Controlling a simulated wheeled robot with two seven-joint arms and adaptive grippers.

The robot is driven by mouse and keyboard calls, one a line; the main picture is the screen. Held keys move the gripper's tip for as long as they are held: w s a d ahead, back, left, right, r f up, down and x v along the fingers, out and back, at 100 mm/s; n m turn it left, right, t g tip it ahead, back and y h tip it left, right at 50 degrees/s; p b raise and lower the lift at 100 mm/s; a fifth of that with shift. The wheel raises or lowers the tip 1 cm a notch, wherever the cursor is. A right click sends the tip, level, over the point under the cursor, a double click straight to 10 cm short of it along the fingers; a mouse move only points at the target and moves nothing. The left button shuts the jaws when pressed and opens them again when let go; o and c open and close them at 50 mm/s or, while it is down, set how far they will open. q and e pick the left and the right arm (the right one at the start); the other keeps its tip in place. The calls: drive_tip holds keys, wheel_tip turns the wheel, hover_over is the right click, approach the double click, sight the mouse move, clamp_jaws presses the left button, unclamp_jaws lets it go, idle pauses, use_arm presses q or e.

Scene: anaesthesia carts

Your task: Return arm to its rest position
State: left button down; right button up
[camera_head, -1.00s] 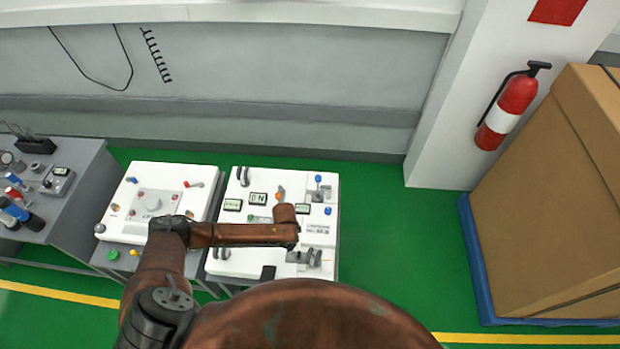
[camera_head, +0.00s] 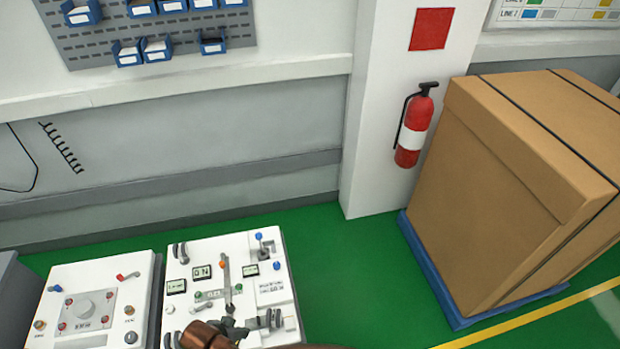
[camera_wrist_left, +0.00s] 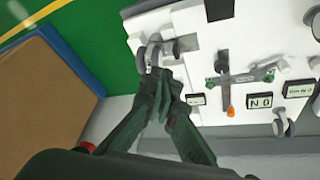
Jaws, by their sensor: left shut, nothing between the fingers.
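My left gripper (camera_head: 236,328) shows at the bottom edge of the head view, in front of the lower part of the right white cart panel (camera_head: 235,241). Most of my left arm is cut off there. In the left wrist view its dark fingers (camera_wrist_left: 166,82) are together with nothing between them. Their tips appear close to a grey handle (camera_wrist_left: 152,55) at the panel's edge; I cannot tell whether they touch it. My right gripper is not in view.
A second white panel (camera_head: 125,276) stands to the left. A cardboard box (camera_head: 490,190) on a blue pallet (camera_head: 428,272) is at the right, near a red fire extinguisher (camera_head: 415,125) on a pillar. Green floor (camera_head: 350,270) between panel and box is clear.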

use_arm(q)
drive_tip(key=s+a+r+n+y, duration=0.3)
drive_tip(key=s+a+n, duration=0.1)
drive_tip(key=s+a, duration=0.85)
wheel_tip(320, 180, down, 32)
drive_tip(key=g+b, duration=0.2)
drive_tip(key=b, duration=0.1)
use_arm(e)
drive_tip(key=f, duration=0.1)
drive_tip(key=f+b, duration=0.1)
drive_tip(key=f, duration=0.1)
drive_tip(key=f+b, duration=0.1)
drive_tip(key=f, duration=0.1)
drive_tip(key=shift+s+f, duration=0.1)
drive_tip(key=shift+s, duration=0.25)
use_arm(q)
drive_tip(key=s+f+m+g, duration=0.1)
drive_tip(key=s+f, duration=1.8)
drive_tip(key=f, duration=0.1)
drive_tip(key=shift+f+h, duration=0.25)
drive_tip(key=shift+h, duration=0.05)
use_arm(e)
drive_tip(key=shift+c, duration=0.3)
